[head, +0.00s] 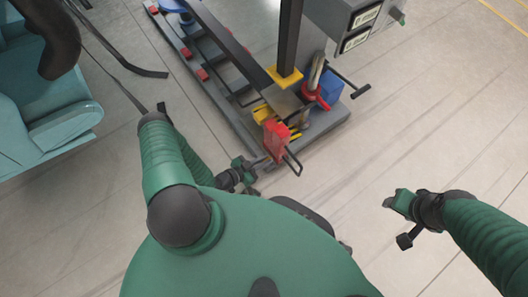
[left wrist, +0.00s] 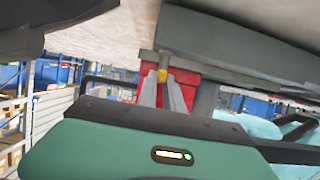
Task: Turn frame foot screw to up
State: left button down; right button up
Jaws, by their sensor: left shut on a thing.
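My left gripper (head: 258,163) is at the near end of a grey floor frame (head: 215,110), beside a red block with a black handle (head: 275,138). In the left wrist view its two grey fingers (left wrist: 162,90) are shut on a small yellow piece (left wrist: 162,75) on a short grey rod (left wrist: 165,58). This seems to be the foot screw; its turn position cannot be told. The red block (left wrist: 190,85) shows behind the fingers. In the head view the screw is too small to make out. My right gripper (head: 394,203) is over bare floor, away from the frame; its jaws are unclear.
A dark post (head: 289,40) with a yellow foot rises from the frame. A blue box (head: 330,86) and a red ring (head: 315,97) are at its right end. A teal seat (head: 50,110) stands at left. The floor at right is clear.

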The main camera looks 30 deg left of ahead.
pick_arm(q)
jog(key=c, duration=1.8)
grip_release()
jog(key=shift+f, duration=0.1)
jog(key=shift+o, duration=0.2)
jog(key=shift+s+a+r+p, duration=0.15)
jog(key=shift+s+r+p, duration=0.15)
jog(key=p+v, duration=0.6)
jog(key=v, duration=1)
jog(key=shift+p, duration=0.35)
jog(key=shift+s+f, duration=0.15)
jog(key=shift+f, duration=0.05)
